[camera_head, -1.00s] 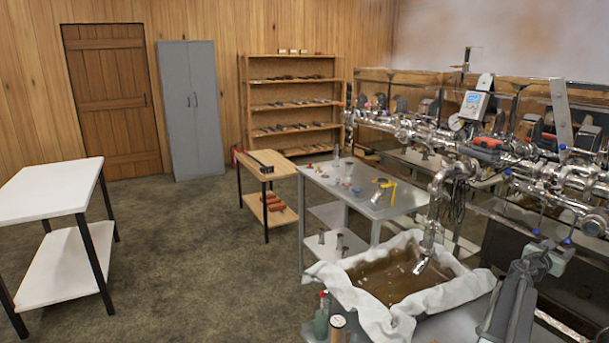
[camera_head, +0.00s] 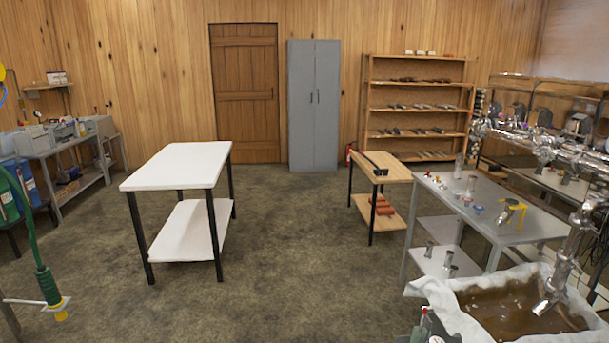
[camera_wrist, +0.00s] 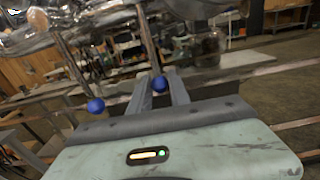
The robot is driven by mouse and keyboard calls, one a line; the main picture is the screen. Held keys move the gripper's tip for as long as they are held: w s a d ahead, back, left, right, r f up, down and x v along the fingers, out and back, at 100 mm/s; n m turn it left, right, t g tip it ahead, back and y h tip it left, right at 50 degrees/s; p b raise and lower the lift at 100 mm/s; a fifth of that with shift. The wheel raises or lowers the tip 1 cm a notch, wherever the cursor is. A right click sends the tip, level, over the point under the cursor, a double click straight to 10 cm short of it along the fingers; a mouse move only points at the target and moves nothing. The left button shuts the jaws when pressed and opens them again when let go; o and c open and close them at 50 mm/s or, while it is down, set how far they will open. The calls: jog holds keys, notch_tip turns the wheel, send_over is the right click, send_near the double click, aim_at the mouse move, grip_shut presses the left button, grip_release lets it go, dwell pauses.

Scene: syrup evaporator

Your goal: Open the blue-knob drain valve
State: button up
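Two blue knobs show in the wrist view. One blue knob (camera_wrist: 160,84) is at the end of a thin metal lever and appears in line with the gap between my fingertips. The other blue knob (camera_wrist: 96,105), on a second lever, is left of the fingers. My gripper (camera_wrist: 161,80) has its two grey fingers apart, with a gap between them. Whether either finger touches the knob is unclear. The steel pipework (camera_wrist: 195,8) bearing the levers crosses the top, partly cut off. My gripper and the blue knobs are outside the head view.
In the head view, shiny pipework (camera_head: 540,140) runs along the right. Below it is a cloth-lined basin (camera_head: 445,292) of brown liquid. A grey metal table (camera_head: 490,212), a small wooden table (camera_head: 394,165) and a white table (camera_head: 178,165) stand around open floor (camera_head: 290,265).

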jog(key=shift+s+a+r, duration=0.1)
jog(key=shift+a+r, duration=0.05)
jog(key=shift+a, duration=1)
jog(key=shift+a+r+p, duration=0.35)
jog(key=shift+a+p, duration=0.15)
jog(key=shift+a, duration=0.4)
jog(key=shift+a+r+p, duration=0.3)
jog(key=shift+a, duration=0.2)
jog(key=shift+a+r+p, duration=0.25)
jog(key=shift+a, duration=0.2)
jog(key=shift+s+a+r+p, duration=0.1)
jog(key=shift+a+r+p, duration=0.6)
jog(key=shift+a+r, duration=0.1)
